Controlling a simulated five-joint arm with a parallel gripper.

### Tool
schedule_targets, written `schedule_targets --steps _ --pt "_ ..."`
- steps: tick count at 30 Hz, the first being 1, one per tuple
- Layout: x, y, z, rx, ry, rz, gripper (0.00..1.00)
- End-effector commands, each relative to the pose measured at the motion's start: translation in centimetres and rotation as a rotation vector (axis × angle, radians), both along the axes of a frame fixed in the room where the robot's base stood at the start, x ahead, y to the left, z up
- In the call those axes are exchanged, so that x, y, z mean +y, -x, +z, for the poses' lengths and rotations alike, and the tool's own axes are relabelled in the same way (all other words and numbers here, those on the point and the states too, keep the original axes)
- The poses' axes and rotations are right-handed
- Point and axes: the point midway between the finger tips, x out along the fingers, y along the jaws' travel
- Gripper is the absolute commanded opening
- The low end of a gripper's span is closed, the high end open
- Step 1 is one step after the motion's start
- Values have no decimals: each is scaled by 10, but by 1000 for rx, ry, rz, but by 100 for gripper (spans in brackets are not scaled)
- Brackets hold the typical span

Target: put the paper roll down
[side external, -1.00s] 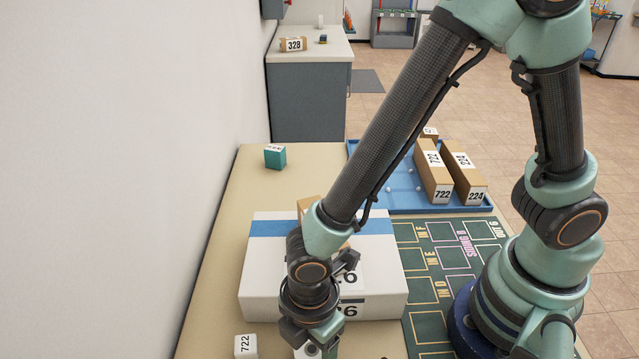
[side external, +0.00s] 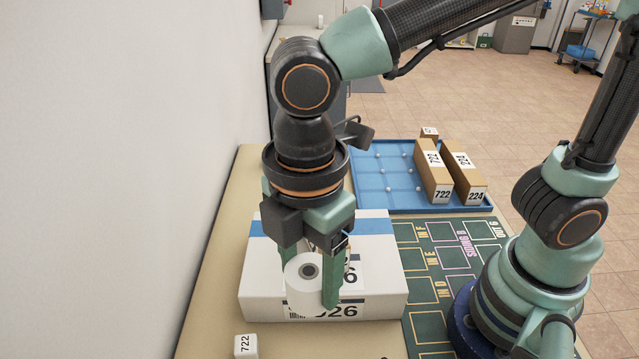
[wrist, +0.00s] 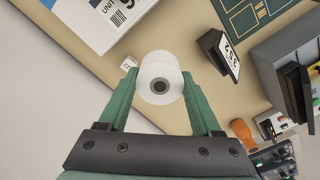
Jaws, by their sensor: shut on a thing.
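The white paper roll (side external: 304,289) has a dark core and is held between the green fingers of my gripper (side external: 308,283). In the side view it is in front of the large white box. In the wrist view the paper roll (wrist: 160,76) sits between both fingertips of my gripper (wrist: 158,84), with tan table surface behind it. My gripper is shut on the roll and points down. The roll appears raised above the table; the exact gap cannot be told.
The large white box (side external: 378,270) with a blue stripe stands on the tan table (side external: 215,265). A small white 722 block (side external: 246,346) is at the front left. A blue tray (side external: 375,190) with long cartons (side external: 433,172) is behind. A green marked mat (side external: 425,318) lies at right.

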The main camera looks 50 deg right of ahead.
Motion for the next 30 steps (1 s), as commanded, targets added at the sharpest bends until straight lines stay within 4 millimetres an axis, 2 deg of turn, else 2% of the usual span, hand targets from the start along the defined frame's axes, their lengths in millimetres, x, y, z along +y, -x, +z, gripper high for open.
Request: schedule_targets --steps 5,8,11,15,21,27,30 --pt "-6 -7 11 0 -1 -49 0" --pt "-19 -23 10 1 1 -157 0" --pt "-40 -45 7 1 1 -327 0" --pt "-81 -77 1 1 2 -609 0" --pt "-145 -110 -6 2 2 -1010 0" --pt "-205 -126 -13 2 0 -1348 0" --pt "-225 -129 -15 2 0 -1463 0"
